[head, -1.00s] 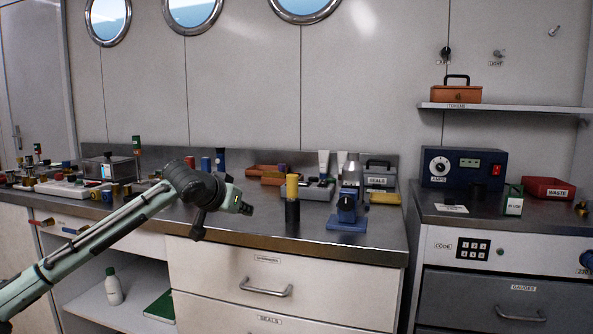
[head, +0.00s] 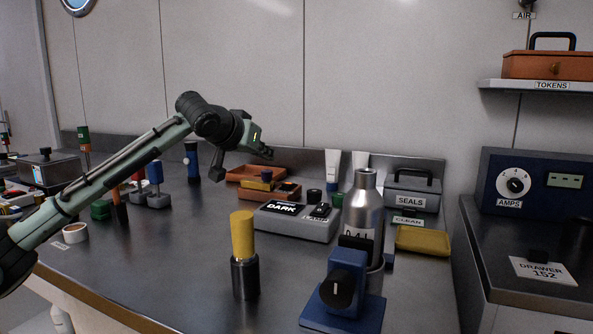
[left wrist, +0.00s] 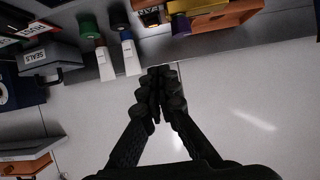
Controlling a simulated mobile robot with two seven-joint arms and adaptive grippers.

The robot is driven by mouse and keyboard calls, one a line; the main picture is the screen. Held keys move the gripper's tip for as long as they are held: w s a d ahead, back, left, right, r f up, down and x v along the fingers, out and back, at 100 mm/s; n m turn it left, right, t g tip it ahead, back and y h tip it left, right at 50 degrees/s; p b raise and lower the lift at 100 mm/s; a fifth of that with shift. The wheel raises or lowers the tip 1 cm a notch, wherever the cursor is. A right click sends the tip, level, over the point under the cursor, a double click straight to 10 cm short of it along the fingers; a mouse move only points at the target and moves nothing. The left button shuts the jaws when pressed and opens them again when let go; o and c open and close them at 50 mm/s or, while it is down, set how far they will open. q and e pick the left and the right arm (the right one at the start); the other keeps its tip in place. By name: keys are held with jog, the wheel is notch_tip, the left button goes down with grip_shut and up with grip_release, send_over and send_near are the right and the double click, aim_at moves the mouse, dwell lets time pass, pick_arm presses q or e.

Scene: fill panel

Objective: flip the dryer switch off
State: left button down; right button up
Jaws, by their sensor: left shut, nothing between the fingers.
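I see no label reading dryer, so I cannot tell which device is the dryer. My left gripper (head: 266,153) is shut and empty, above the back of the bench, up and left of the grey box. In the left wrist view its fingers (left wrist: 157,88) are together in front of the pale wall, touching nothing visible. My right gripper is not in view.
The yellow-topped cylinder (head: 243,235), a blue device (head: 343,290) and the steel bottle (head: 366,190) stand in front. A SEALS box (head: 413,190) and yellow pad (head: 423,240) are at right. A blue AMPS unit (head: 535,185) stands farther right.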

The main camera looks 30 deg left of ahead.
pick_arm(q)
jog(key=p, duration=0.1)
send_over(281, 191)
jog(key=f, duration=0.3)
jog(key=shift+w+d+f, duration=0.1)
jog(key=shift+w+f, duration=0.05)
jog(key=shift+w, duration=0.1)
notch_tip(281, 191, down, 3)
jog(key=shift+f, duration=0.2)
jog(key=shift+s+f, duration=0.1)
jog(key=shift+f, duration=0.45)
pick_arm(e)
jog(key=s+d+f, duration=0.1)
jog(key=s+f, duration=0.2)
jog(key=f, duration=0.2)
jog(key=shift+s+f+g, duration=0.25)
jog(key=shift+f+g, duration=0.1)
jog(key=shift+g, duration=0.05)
pick_arm(q)
jog(key=shift+f, duration=0.1)
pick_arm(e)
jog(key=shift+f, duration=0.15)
